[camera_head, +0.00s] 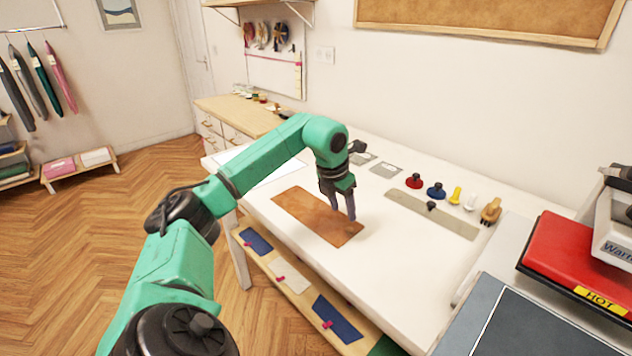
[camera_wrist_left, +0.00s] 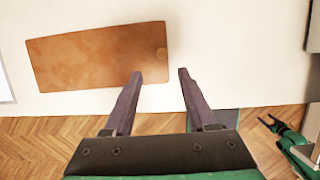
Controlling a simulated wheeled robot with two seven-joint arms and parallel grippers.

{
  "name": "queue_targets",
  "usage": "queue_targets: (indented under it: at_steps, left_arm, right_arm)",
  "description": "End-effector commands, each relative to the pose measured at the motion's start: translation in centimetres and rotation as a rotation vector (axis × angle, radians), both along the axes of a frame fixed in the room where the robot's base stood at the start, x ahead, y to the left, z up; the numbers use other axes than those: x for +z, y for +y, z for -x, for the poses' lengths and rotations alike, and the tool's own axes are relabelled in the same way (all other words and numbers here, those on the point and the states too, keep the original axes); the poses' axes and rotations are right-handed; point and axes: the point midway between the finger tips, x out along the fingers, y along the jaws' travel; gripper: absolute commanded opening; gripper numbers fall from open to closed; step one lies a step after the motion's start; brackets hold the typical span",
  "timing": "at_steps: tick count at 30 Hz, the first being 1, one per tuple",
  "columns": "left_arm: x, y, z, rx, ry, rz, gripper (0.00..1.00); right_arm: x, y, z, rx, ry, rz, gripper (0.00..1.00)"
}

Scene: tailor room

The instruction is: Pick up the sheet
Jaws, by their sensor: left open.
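A brown, leather-like sheet (camera_head: 308,213) lies flat on the white table in the head view. It also shows in the left wrist view (camera_wrist_left: 95,57), with its long side running left to right. My left gripper (camera_head: 344,218) is open and points down over the right end of the sheet. In the wrist view one fingertip (camera_wrist_left: 160,72) overlaps the sheet near its lower right corner and the other is over bare table. Nothing is between the fingers. I cannot tell the exact height of the fingertips above the sheet.
The white table (camera_head: 385,265) is clear in front of the sheet. A grey strip (camera_head: 433,214) and several stamps and small tools, including a red knob (camera_head: 415,181), lie behind. A red heat press (camera_head: 575,262) stands at the right. A shelf (camera_head: 290,275) with blue pieces is below.

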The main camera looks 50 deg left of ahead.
Motion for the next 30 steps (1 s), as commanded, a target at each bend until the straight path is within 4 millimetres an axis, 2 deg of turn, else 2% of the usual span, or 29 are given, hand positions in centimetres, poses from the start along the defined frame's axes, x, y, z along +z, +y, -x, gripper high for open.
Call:
queue_targets:
  at_steps: [2,5,10,12,15,20,23,24,25,30]
  left_arm:
    - [-1.3,0.0,-0.4,-0.001,0.003,0.002,0.57]
    - [-2.4,-0.1,-0.8,-0.001,0.000,0.002,0.57]
    - [-5.1,-0.4,-1.8,-0.002,0.003,0.005,0.57]
    - [-6.4,-0.3,-2.2,0.000,0.001,0.004,0.57]
    - [-7.3,-0.2,-2.4,0.000,-0.001,0.001,0.57]
    - [-7.4,-0.2,-2.5,-0.001,-0.002,0.000,0.57]
    - [-7.4,-0.2,-2.5,-0.001,-0.002,0.000,0.22]
    - [-7.4,-0.2,-2.5,-0.001,-0.002,0.000,0.07]
    - [-7.4,-0.2,-2.5,-0.001,-0.002,0.000,0.00]
    - [-7.4,-0.2,-2.5,-0.001,-0.003,0.000,0.00]
  right_arm:
    - [0.4,-0.1,0.8,-0.001,0.013,0.001,0.77]
    - [0.7,0.0,0.7,-0.001,0.011,0.001,0.77]
    - [2.6,0.1,-1.2,-0.001,-0.020,-0.002,0.77]
    - [2.7,0.1,-1.6,-0.001,-0.027,-0.003,0.77]
    - [2.7,0.1,-1.6,-0.001,-0.026,-0.003,0.77]
    - [2.5,0.1,-1.3,-0.001,-0.021,-0.003,0.77]
    - [2.5,0.1,-1.1,-0.001,-0.018,-0.002,0.77]
    - [2.5,0.1,-1.0,-0.001,-0.017,-0.002,0.77]
    - [2.5,0.1,-1.0,-0.001,-0.017,-0.002,0.77]
    - [2.5,0.1,-0.9,-0.001,-0.015,-0.002,0.77]
